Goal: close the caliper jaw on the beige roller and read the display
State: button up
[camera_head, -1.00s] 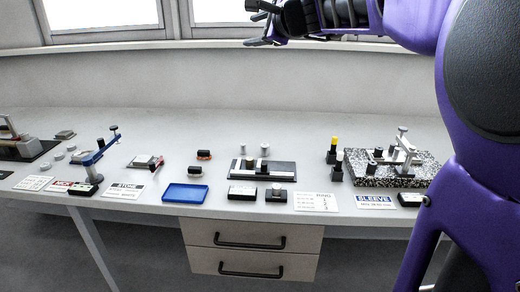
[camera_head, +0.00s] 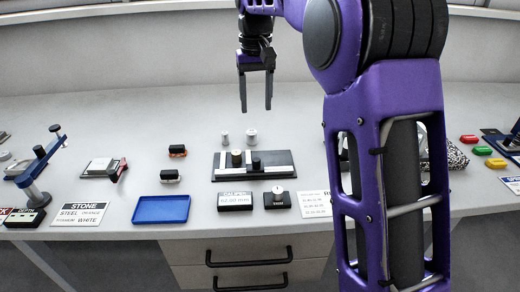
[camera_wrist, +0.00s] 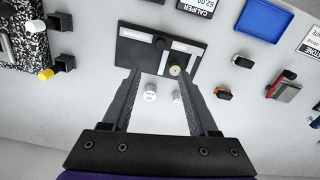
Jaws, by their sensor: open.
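The caliper is a dark plate (camera_head: 283,163) with light strips, lying on the bench. The caliper display (camera_head: 235,201) in front of the plate appears to read 62.00 mm. My gripper (camera_head: 256,106) is open and empty, pointing down above and behind the plate. In the wrist view the plate lies beyond my fingertips (camera_wrist: 161,73). Whether the jaw touches the roller is unclear.
Two pale cylinders (camera_head: 225,138) (camera_head: 251,136) stand behind the plate. A black box with a knob (camera_head: 277,200) and a number card (camera_head: 313,204) are in front. A blue tray (camera_head: 161,209) lies left. My arm hides the bench at right; bench behind the cylinders is clear.

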aim_at(257, 160)
notch_tip(257, 160, down, 17)
jog(key=b, duration=0.3)
jog(key=shift+s+f, duration=0.1)
jog(key=shift+c, duration=0.3)
grip_shut()
